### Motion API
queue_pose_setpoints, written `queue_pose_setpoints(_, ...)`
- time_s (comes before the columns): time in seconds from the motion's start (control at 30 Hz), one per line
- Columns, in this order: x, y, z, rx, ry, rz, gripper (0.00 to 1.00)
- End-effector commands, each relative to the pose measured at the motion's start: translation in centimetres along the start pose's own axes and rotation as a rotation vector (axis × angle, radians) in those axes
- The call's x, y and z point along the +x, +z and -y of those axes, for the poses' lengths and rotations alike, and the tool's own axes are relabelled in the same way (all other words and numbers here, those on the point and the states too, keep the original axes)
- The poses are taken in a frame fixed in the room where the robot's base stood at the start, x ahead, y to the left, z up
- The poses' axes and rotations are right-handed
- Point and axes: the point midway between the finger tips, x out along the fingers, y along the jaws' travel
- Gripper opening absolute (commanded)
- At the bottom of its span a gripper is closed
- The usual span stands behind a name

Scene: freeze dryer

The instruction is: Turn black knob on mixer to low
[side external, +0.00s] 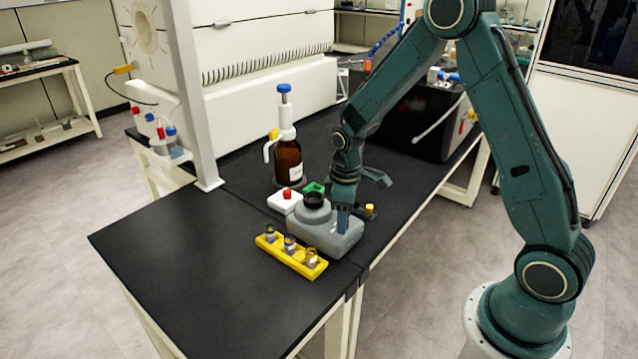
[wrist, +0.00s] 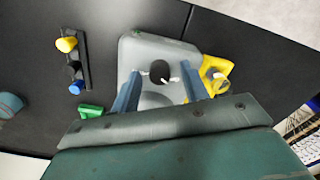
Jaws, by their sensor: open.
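My gripper (wrist: 161,76) is open, with one blue finger to each side of the knob and gaps on both sides. In the side view my gripper (side external: 343,220) points down at the mixer's right part, and the knob is hidden there. I cannot tell the height of the fingertips above the mixer.
A yellow rack (side external: 291,258) with small vials stands close in front of the mixer. A white block with a red knob (side external: 286,199), a green item (side external: 314,187) and a brown dispenser bottle (side external: 287,160) stand behind. The bench's left part is clear.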

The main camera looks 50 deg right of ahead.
Motion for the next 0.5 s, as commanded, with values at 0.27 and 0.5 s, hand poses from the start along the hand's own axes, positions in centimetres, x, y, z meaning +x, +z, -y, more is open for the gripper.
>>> queue_pose_setpoints(0.27, 0.24, 0.0, 0.0, 0.0, 0.0, -0.001, 0.45)
queue_pose_setpoints(0.5, 0.21, 0.0, 0.0, 0.0, 0.0, 0.0, 0.1)
